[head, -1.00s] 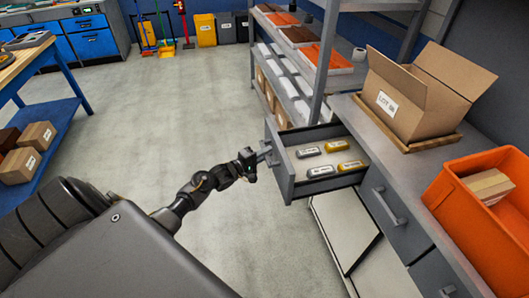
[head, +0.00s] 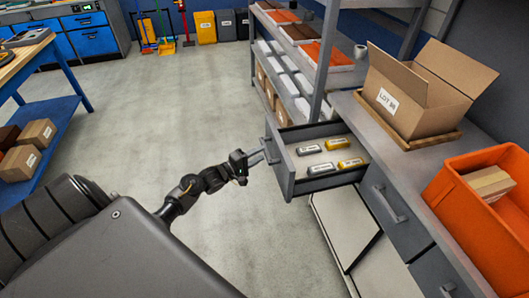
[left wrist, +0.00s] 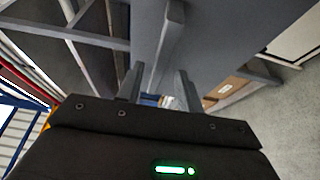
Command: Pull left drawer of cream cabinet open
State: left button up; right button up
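The left drawer (head: 287,172) is pulled well out of the cabinet (head: 413,228), which looks grey here rather than cream. Several grey and yellow labelled items lie inside the drawer. Its handle (head: 269,151) is on the front, facing my left gripper (head: 257,157). That gripper's fingers are spread and sit just left of the handle. In the left wrist view, the two fingers (left wrist: 159,88) stand apart, with the handle (left wrist: 172,28) showing beyond and between them, apparently not clamped. My right gripper is not in view.
A closed drawer (head: 390,204) is beside the open one. On the worktop are an open cardboard box (head: 411,98) and an orange bin (head: 450,207). A shelf rack (head: 322,62) stands behind the drawer. The floor (head: 150,120) to the left is clear.

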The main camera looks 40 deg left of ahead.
pick_arm(q)
jog(key=v, duration=0.7)
dwell(0.4)
